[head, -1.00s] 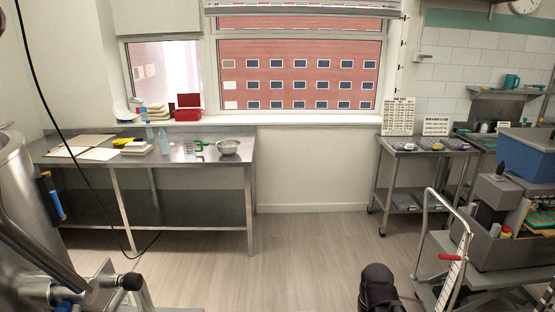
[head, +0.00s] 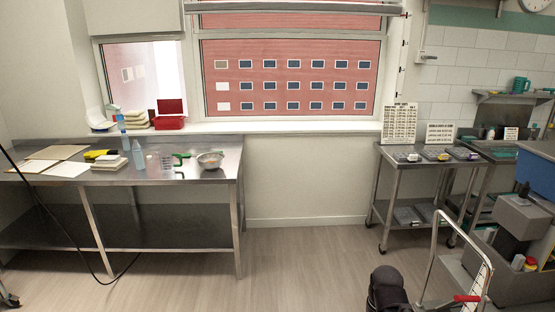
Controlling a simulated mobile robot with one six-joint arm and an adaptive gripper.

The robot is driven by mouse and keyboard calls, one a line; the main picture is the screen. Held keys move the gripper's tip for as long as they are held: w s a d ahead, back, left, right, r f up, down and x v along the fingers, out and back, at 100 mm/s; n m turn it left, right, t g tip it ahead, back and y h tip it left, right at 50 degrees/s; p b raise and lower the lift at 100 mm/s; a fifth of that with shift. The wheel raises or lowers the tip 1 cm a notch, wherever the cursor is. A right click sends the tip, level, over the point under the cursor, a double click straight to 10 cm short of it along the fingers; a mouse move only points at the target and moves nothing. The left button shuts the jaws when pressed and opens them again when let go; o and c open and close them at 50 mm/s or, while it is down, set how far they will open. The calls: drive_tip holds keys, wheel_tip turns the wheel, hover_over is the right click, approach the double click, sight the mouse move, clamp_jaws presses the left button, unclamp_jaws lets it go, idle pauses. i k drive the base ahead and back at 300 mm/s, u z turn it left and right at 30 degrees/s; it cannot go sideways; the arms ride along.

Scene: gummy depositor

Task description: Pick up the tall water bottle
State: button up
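A slim light-blue bottle (head: 138,156) stands upright on the steel table at the left. A second slim bluish bottle (head: 123,138) stands just behind and to its left, near the window side. I cannot tell for sure which of them is the tall water bottle. A dark rounded part (head: 387,288) at the bottom edge looks like a piece of my own arm. My gripper's fingers do not show, and the bottles stand across the floor from me, untouched.
The steel table (head: 215,160) also holds a metal bowl (head: 210,160), green-handled tools, white boxes (head: 109,162), yellow items and papers. A red box (head: 170,116) is on the sill. At right are a wheeled steel table (head: 400,165) and a loaded cart with an upright handle. The middle floor is clear.

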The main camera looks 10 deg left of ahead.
sight(137, 150)
drive_tip(key=u, duration=0.1)
drive_tip(key=i, duration=1.55)
drive_tip(key=u, duration=0.45)
drive_tip(key=i, duration=0.75)
drive_tip(key=u, duration=0.7)
drive_tip(key=i, duration=1.15)
drive_tip(key=u, duration=0.4)
